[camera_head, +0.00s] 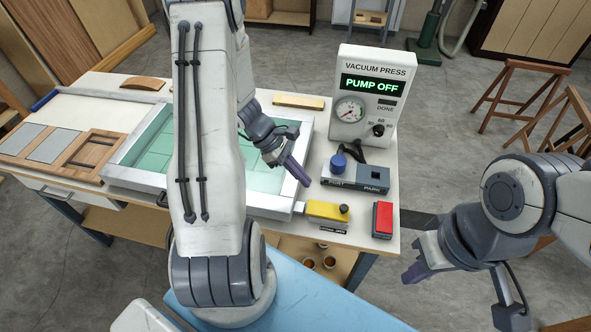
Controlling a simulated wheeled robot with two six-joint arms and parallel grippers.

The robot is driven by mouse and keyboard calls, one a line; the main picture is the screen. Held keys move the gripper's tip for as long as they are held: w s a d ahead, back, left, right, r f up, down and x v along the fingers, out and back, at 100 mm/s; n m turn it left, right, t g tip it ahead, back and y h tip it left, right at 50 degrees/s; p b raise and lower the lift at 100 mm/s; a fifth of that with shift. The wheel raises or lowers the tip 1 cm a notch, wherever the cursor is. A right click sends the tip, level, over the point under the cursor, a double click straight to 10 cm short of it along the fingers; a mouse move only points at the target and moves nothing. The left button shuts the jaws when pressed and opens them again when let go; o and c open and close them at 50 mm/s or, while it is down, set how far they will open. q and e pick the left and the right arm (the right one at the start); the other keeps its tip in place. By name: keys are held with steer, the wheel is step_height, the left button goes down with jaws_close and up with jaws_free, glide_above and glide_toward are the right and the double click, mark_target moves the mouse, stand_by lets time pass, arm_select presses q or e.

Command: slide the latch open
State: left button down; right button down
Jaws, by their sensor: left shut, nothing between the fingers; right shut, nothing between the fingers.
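The part that looks like the latch is a yellow block (324,209) with a black knob (344,209). It sits at the table's front edge, beside the near right corner of the pale press frame (254,205). My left gripper (306,183) is shut and empty, pointing down to the right. In the picture its tip is just above and left of the yellow block, apart from it. My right gripper (408,278) is shut and empty, in front of and to the right of the table.
A red block (382,219) lies right of the yellow one. Behind them stand a grey dock (356,177) marked "PORT" and "PARK" with a blue knob (338,162), and the vacuum press box (368,95) reading "PUMP OFF". Wood panels (90,157) lie at left.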

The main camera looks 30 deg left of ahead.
arm_select(q)
steer(key=shift+v, duration=1.4)
steer(key=shift+d, duration=0.1)
steer(key=s+d+r+m+g+y, duration=0.2)
steer(key=s+d+r+m, duration=0.3)
steer(key=d+m, duration=0.4)
steer(key=s+d+r+m+g+y, duration=0.1)
steer(key=s+d+r+m+y, duration=0.3)
steer(key=d+m, duration=0.5)
steer(key=s+d+r+m+t, duration=0.1)
steer(key=s+d+r+m, duration=0.2)
steer(key=s+m, duration=0.5)
steer(key=shift+r+m+t+y, duration=0.3)
steer(key=shift+r+m, duration=0.35)
steer(key=shift+m, duration=0.15)
